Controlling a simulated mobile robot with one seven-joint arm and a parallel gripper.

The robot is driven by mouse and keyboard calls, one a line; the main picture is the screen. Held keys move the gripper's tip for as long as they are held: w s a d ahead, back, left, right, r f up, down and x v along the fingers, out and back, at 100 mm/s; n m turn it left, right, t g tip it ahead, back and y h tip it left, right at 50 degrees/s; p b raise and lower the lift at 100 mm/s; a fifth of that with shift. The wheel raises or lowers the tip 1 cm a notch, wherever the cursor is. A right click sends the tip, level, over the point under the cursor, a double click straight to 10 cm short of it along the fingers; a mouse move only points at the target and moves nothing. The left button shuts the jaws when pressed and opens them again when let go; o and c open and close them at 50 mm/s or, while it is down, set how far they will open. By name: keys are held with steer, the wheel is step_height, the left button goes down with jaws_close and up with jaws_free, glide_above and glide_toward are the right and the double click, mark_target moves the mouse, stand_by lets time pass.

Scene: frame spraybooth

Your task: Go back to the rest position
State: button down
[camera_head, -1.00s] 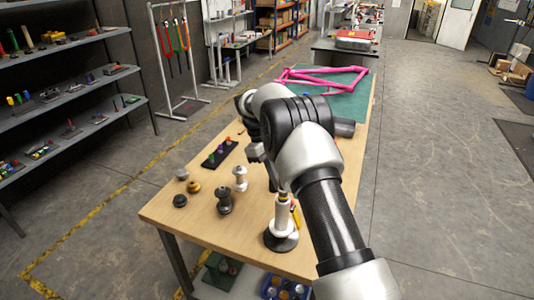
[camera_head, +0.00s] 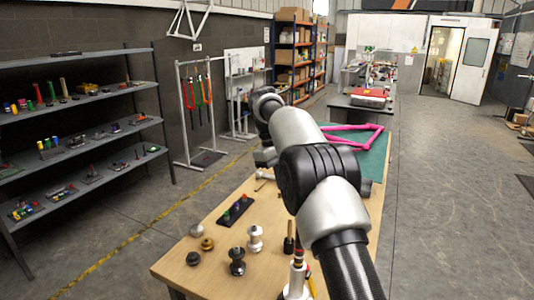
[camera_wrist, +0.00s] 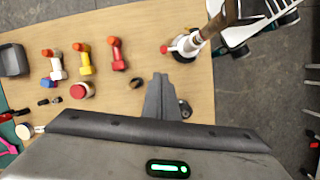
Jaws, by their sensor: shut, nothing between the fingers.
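My gripper (camera_wrist: 164,97) is shut and empty in the wrist view, its two dark fingers together above the wooden table (camera_wrist: 140,130). In the head view my arm reaches out over the same table (camera_head: 215,275), with its outer end bent down near the table's left edge. The fingertips are hidden there. In the wrist view a white stand with a red tip (camera_wrist: 185,47) is at the right of the fingers. A red spool-shaped part (camera_wrist: 117,54) and a yellow one (camera_wrist: 86,58) lie to the left, apart from the fingers.
Spool-shaped parts, a silver one (camera_head: 255,238) and a dark one (camera_head: 237,262), stand on the near table beside a black peg holder (camera_head: 235,211). A pink frame (camera_head: 358,140) lies on a green mat at the far end. Shelves (camera_head: 80,102) stand left. Floor at right is clear.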

steer(key=s+d+r+m+t+y, duration=0.1)
steer(key=s+d+r+m+t, duration=0.15)
steer(key=s+r, duration=0.5)
steer(key=s+d+r+m+t+y, duration=0.1)
steer(key=s+d+r+m, duration=0.15)
steer(key=s+r, duration=0.55)
steer(key=s+f+m+t, duration=0.1)
steer(key=s+f, duration=0.1)
steer(key=s, duration=0.4)
steer(key=s+d+f+m+t, duration=0.1)
steer(key=s+f, duration=0.2)
steer(key=s, duration=0.4)
steer(key=s+d+f+m+t+y, duration=0.1)
steer(key=s+f+m+t, duration=0.1)
steer(key=s, duration=0.5)
steer(key=shift+s+f, duration=0.2)
steer(key=shift+f, duration=0.55)
